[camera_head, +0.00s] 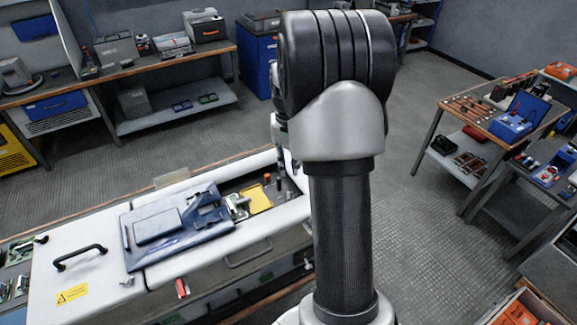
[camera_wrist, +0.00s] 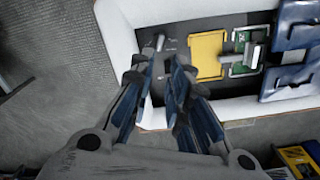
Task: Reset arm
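My gripper (camera_wrist: 158,66) shows in the wrist view with its two fingers apart and nothing between them. Its fingertips are over the dark panel (camera_wrist: 183,28) recessed in the white cabinet. A small light-coloured lever or knob (camera_wrist: 160,42) stands on the panel just beyond the fingertips; I cannot tell whether they touch it. In the head view my arm hides most of the gripper and the right end of the cabinet (camera_head: 85,268).
The panel holds a yellow plate (camera_wrist: 207,55) and a green board (camera_wrist: 243,50). A blue cover (camera_head: 180,226) lies on the cabinet beside a black handle (camera_head: 80,257). Workbenches stand at the back left (camera_head: 120,74) and right (camera_head: 478,118). The grey floor (camera_head: 425,235) between is clear.

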